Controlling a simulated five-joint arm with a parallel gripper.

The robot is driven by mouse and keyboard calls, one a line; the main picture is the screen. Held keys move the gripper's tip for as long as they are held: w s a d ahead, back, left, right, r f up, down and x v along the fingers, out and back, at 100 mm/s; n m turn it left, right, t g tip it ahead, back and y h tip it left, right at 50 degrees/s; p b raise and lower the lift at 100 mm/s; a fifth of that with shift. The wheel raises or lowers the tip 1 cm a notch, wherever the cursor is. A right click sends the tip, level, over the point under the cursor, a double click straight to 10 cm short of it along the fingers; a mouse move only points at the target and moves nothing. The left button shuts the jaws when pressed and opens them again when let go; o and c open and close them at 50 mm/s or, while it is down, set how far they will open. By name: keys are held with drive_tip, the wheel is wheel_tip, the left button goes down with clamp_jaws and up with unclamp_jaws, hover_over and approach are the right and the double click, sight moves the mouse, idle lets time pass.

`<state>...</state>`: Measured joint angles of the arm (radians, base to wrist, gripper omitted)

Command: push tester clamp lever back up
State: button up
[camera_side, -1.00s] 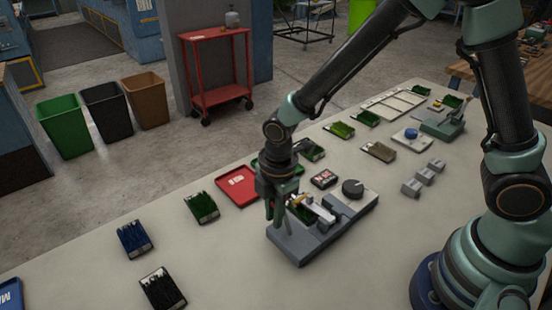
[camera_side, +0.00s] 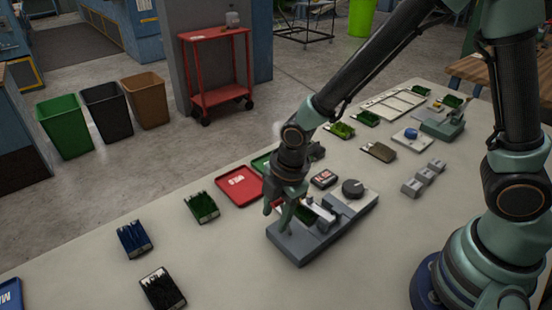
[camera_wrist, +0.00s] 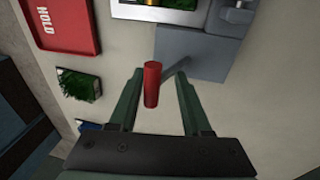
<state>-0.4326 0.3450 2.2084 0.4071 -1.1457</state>
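My gripper (camera_wrist: 152,88) is open around the handle. In the side view my gripper (camera_side: 281,213) is tilted low over the left end of the tester (camera_side: 301,250). There the fingers largely hide the lever. A turf sample (camera_wrist: 180,4) sits in the tester, cut off by the top of the wrist view.
A red HOLD tray (camera_wrist: 60,22) lies beside the tester, with a green tray (camera_side: 262,161) behind it. A green turf sample (camera_side: 201,208) and a blue one (camera_side: 134,240) lie to the left. A black dial (camera_side: 352,187) is on the tester. The table between is bare.

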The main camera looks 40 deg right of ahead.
wheel_tip(320, 180, up, 12)
drive_tip(key=s+d, duration=0.1)
drive_tip(key=s, duration=0.1)
idle(0.4)
drive_tip(key=s+d+r+m+t, duration=0.1)
drive_tip(key=d+r+m+t, duration=0.1)
drive_tip(key=d+r+m, duration=0.2)
drive_tip(key=s+d+r+m+t, duration=0.1)
drive_tip(key=d+r+m, duration=0.3)
drive_tip(key=d+m, duration=0.6)
drive_tip(key=s+m, duration=0.1)
drive_tip(key=m, duration=0.3)
drive_tip(key=shift+s+d+t+h, duration=0.3)
drive_tip(key=shift+d+t+h, duration=0.1)
